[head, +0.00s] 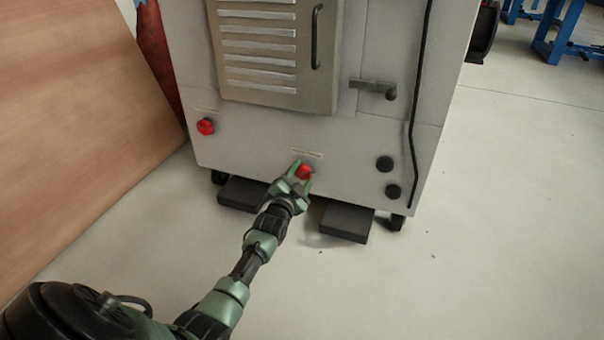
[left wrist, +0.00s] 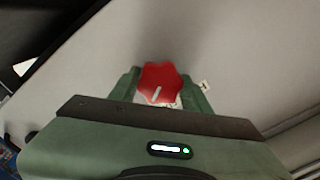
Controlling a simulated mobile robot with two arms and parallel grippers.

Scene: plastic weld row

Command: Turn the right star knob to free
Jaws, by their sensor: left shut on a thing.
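The right star knob (head: 304,172) is red and sits low on the front of the grey machine cabinet, under a small label. It also shows in the left wrist view (left wrist: 160,83), with a white pointer line on its face. My left gripper (head: 302,173) is shut on this knob, one finger on each side of it. In the left wrist view the fingers (left wrist: 163,92) flank the knob. A second red star knob (head: 205,127) is on the cabinet at the left, clear of my gripper. My right gripper is not in view.
The cabinet (head: 250,155) stands on castors, with two dark pedals (head: 346,221) below its front. Two black knobs (head: 385,163) and a black cable (head: 412,130) are at its right. A wooden panel (head: 80,120) stands at the left.

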